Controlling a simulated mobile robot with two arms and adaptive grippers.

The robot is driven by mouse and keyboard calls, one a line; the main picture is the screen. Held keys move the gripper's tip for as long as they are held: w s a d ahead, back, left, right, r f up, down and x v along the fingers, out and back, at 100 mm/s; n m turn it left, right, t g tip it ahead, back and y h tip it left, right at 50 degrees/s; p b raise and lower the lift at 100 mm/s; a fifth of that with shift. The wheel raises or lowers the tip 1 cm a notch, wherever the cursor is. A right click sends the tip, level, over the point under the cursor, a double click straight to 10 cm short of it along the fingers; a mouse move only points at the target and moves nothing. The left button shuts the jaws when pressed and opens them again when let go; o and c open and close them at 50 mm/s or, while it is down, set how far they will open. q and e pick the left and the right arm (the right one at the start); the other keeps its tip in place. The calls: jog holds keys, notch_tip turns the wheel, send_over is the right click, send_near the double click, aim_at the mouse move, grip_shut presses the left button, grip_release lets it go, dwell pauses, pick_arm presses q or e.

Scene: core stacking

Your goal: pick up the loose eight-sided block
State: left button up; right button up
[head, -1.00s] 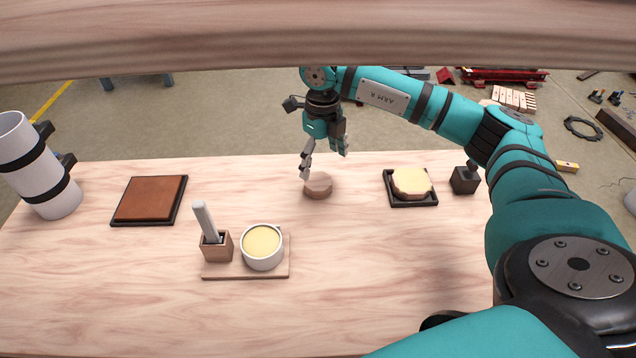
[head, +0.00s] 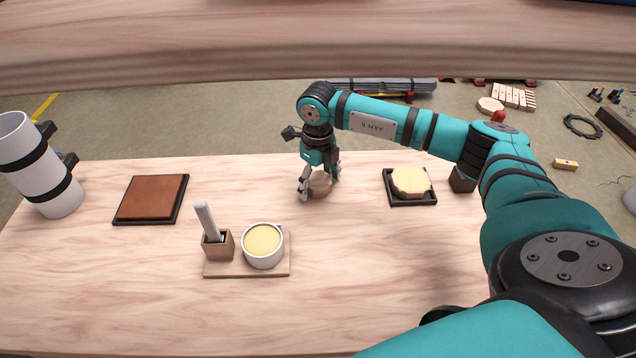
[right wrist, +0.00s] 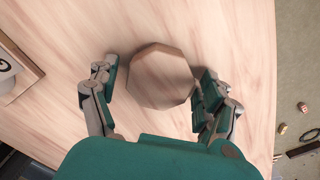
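The loose eight-sided block (head: 320,184) is brown wood and lies flat on the table near its far edge. In the right wrist view the block (right wrist: 161,77) sits between the fingers of my right gripper (right wrist: 158,88). The fingers are open, one on each side, with a small gap on the left and almost none on the right. In the head view my right gripper (head: 320,184) is down around the block and partly hides it. My left gripper does not show.
A black tray (head: 424,201) with a pale eight-sided piece (head: 411,181) stands right of the block. A brush holder (head: 217,245) and a cup of yellow stuff (head: 263,246) stand on a board at front left. A brown pad (head: 152,197) lies at left, near a white cylinder (head: 38,170).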

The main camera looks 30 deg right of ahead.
jog(key=c, duration=1.1)
jog(key=shift+r, duration=0.15)
